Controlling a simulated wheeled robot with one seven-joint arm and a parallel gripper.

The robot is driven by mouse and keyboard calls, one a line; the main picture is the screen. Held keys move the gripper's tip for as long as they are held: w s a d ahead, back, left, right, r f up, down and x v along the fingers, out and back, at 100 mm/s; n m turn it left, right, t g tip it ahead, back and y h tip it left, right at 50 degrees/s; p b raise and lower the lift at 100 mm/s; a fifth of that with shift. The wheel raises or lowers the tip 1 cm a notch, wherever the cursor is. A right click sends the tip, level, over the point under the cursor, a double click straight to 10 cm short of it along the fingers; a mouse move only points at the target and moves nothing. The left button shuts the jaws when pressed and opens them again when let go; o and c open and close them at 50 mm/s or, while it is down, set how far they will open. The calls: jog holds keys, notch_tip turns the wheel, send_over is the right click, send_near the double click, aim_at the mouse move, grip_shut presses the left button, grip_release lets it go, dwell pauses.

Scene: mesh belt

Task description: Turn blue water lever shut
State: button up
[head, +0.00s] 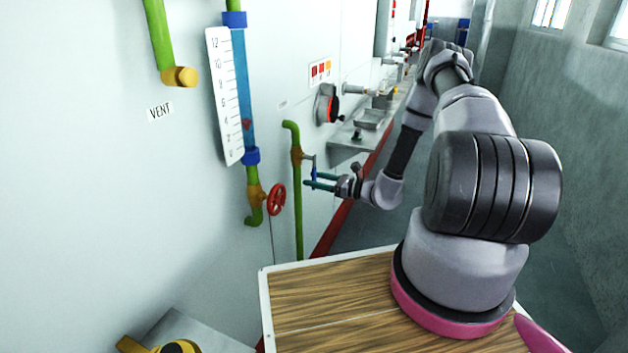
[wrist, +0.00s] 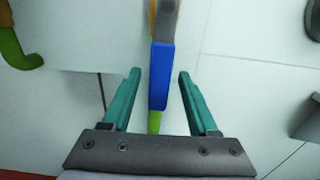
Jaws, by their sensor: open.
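The blue lever (head: 313,173) is on the brass valve (head: 296,156) of a green pipe on the white wall. It hangs down roughly parallel to the pipe, small in the head view. In the wrist view the blue lever (wrist: 161,77) stands between the two teal fingers, with a grey part above it and the green pipe (wrist: 154,123) below and behind it. My gripper (head: 307,179) is at the lever. In the wrist view my gripper (wrist: 158,85) is open, with a visible gap on both sides of the lever; the left finger is nearer.
A red handwheel (head: 276,199) and a sight tube with a white scale (head: 224,96) are left of the valve. A grey shelf (head: 358,140) juts from the wall to the right. The wooden-topped surface (head: 335,293) lies in front. The aisle floor is clear.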

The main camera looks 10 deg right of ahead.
jog(key=shift+w+a, duration=0.15)
jog(key=shift+a, duration=0.05)
grip_shut()
dwell(1.4)
